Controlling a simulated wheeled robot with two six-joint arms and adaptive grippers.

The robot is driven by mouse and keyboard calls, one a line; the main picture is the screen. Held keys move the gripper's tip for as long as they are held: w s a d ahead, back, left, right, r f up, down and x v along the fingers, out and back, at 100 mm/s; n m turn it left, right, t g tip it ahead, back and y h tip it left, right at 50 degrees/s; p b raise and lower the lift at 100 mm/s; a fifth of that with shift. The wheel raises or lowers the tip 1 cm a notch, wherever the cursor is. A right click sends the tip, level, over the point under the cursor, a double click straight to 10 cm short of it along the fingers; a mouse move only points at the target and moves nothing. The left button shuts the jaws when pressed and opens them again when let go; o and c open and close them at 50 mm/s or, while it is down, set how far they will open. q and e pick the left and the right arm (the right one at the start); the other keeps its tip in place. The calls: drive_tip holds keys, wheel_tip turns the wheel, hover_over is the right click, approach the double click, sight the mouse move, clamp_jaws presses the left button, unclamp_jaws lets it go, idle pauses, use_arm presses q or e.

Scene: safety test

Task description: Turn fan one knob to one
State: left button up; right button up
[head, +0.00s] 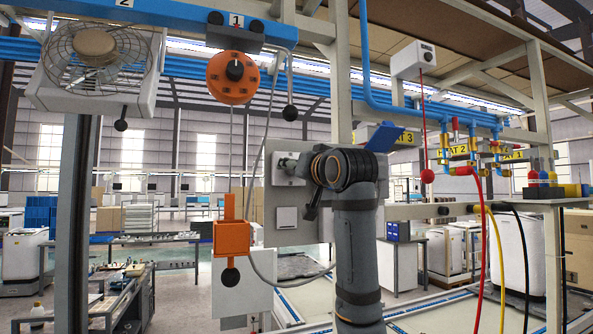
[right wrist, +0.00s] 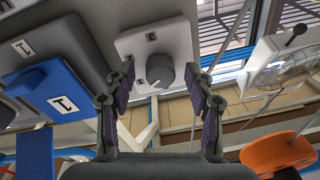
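A round grey knob (right wrist: 160,70) sits on a white plate (right wrist: 152,38) with a small dark mark above the knob. In the right wrist view my right gripper (right wrist: 160,78) is open, one finger on each side of the knob, with a gap on both sides. In the head view this white plate (head: 280,171) is on a grey panel, and my right gripper (head: 292,163) reaches it from the right; the knob is hidden there. A caged fan (head: 97,56) hangs at the upper left. My left gripper is not in view.
An orange pendant box (head: 231,239) hangs left of the grey panel (head: 305,222). A blue block labelled 1 (right wrist: 48,92) is left of the plate in the right wrist view. Coloured hoses (head: 480,235) hang at right.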

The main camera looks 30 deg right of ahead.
drive_tip(key=v, duration=1.2)
